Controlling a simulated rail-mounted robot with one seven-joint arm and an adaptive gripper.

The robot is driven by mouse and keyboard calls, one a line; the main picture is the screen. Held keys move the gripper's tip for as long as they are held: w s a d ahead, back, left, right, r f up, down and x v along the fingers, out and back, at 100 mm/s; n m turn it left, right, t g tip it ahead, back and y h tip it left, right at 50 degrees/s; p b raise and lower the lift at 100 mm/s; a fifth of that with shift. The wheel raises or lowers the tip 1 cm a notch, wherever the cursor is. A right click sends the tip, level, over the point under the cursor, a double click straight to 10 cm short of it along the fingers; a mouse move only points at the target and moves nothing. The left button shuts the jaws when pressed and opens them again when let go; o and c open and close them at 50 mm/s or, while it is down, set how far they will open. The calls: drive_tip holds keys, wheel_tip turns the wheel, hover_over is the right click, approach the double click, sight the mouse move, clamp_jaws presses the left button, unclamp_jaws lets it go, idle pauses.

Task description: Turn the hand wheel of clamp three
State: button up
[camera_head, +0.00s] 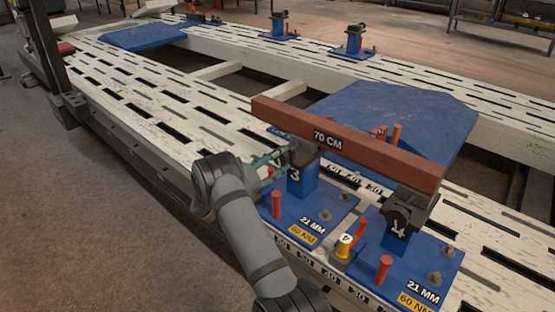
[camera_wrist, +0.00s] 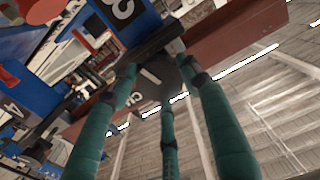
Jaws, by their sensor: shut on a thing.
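Clamp three (camera_head: 303,182) is a blue post marked 3 on a blue base plate, with a dark jaw head under a red-brown beam (camera_head: 375,152) labelled 70 CM. My gripper (camera_head: 283,158) reaches it from the left, at the height of the jaw head. In the wrist view its green fingers (camera_wrist: 165,75) are closed around a dark grey round part, the hand wheel (camera_wrist: 155,82), beside the clamp's blue body (camera_wrist: 90,28).
Clamp four (camera_head: 396,222) stands to the right under the same beam. A blue ramp (camera_head: 400,110) lies behind. More blue clamps (camera_head: 354,42) stand on the far rail. The floor at left is clear.

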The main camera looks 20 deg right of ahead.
drive_tip(key=shift+w+r+n+b, duration=0.15)
drive_tip(key=shift+n+b, duration=0.15)
drive_tip(key=shift+n, duration=0.3)
drive_tip(key=n+p, duration=0.3)
drive_tip(key=n, duration=2.5)
drive_tip(key=shift+a, duration=0.15)
drive_tip(key=shift+f+n+p, duration=0.15)
drive_tip(key=shift+n+p, duration=0.2)
drive_tip(key=shift+n, duration=0.5)
drive_tip(key=shift+f+n+p, duration=0.15)
drive_tip(key=shift+n+p, duration=0.15)
drive_tip(key=shift+n, duration=0.55)
drive_tip(key=shift+f, duration=0.1)
